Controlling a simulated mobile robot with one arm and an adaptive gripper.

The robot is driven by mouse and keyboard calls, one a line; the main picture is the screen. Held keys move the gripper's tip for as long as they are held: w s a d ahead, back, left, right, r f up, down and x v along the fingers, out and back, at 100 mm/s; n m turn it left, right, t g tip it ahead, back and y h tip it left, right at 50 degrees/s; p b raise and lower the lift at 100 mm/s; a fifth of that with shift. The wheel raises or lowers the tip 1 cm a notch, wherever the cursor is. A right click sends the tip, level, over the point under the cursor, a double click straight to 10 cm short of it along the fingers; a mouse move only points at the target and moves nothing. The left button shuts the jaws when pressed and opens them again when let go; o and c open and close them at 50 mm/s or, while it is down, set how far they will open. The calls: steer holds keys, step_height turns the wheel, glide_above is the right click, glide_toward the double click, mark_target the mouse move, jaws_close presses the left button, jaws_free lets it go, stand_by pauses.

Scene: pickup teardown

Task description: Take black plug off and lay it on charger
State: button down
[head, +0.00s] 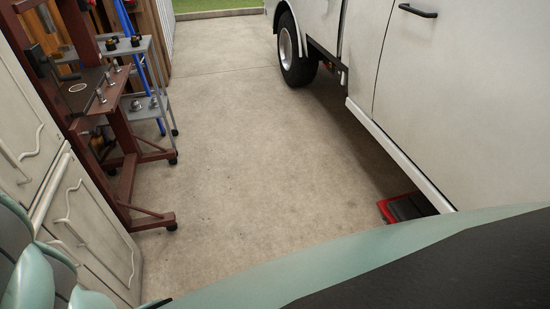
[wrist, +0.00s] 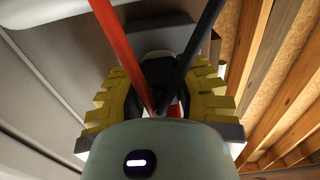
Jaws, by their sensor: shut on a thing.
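In the wrist view my gripper (wrist: 162,84) has yellow padded fingers on both sides of a dark piece, which I take to be the black plug (wrist: 158,69). The fingers are shut on it, and its shape is mostly hidden. A red cable (wrist: 119,50) and a black cable (wrist: 203,38) run down from the top of the picture and meet in front of the gripper. No charger can be made out for certain. A low red and dark object (head: 405,207) lies on the floor beside the truck in the head view, partly cut off by my body.
A white truck (head: 465,110) stands along the right. Pale cabinets (head: 95,225) and a brown metal rack (head: 120,165) line the left, with a grey shelf stand (head: 150,105) behind. The concrete floor (head: 235,130) between is clear. Wooden beams (wrist: 275,80) show in the wrist view.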

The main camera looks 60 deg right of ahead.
steer(key=shift+s+d+f, duration=0.1)
steer(key=shift+s+d, duration=0.3)
steer(key=shift+d, duration=0.1)
steer(key=shift+s+d, duration=0.35)
steer(key=shift+d, duration=0.15)
steer(key=shift+v, duration=1.6)
